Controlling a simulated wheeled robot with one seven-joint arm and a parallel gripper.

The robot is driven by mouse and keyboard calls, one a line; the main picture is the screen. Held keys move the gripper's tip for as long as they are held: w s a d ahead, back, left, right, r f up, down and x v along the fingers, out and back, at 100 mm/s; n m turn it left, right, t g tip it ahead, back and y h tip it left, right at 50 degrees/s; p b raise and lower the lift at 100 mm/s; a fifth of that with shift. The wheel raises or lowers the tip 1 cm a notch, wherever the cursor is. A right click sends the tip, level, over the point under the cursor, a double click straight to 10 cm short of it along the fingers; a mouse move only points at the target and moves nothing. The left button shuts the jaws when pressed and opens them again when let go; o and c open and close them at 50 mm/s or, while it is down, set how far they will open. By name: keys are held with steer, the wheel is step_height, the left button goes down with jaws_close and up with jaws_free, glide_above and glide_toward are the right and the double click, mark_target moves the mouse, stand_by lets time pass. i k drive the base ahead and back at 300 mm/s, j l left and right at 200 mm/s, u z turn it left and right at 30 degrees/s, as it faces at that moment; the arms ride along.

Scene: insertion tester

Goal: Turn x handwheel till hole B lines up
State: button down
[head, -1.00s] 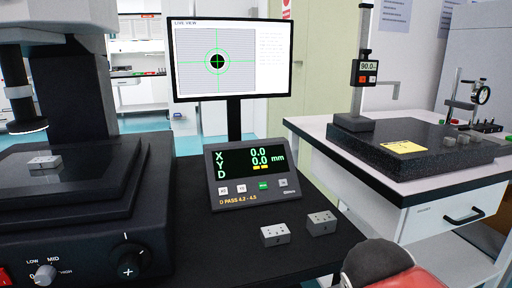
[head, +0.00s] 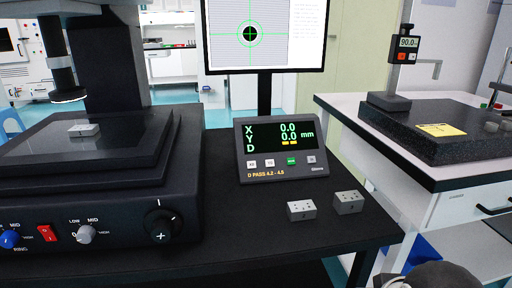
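A black round knob (head: 159,224) with a white plus mark is on the front right of the microscope base. It may be the x handwheel, but no label shows. A small grey block with holes (head: 84,130) lies on the dark stage (head: 40,145) under the lens (head: 68,95). The monitor (head: 267,70) shows a black round hole inside green rings, with the crosshair over it. Which hole it is cannot be read. The readout box (head: 281,150) shows X 0.0 and Y 0.0 mm; D is blank.
Two grey blocks with holes, one left (head: 301,210) and one right (head: 348,202), sit on the black table (head: 270,240). A ring-light knob (head: 9,238), a red switch (head: 47,233) and a grey knob (head: 86,234) line the base front. A granite plate (head: 425,135) stands right.

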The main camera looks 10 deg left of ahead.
mark_target(162, 225)
steer(key=j+u, duration=0.15)
steer(key=u, duration=1.4)
steer(key=i+l, duration=0.05)
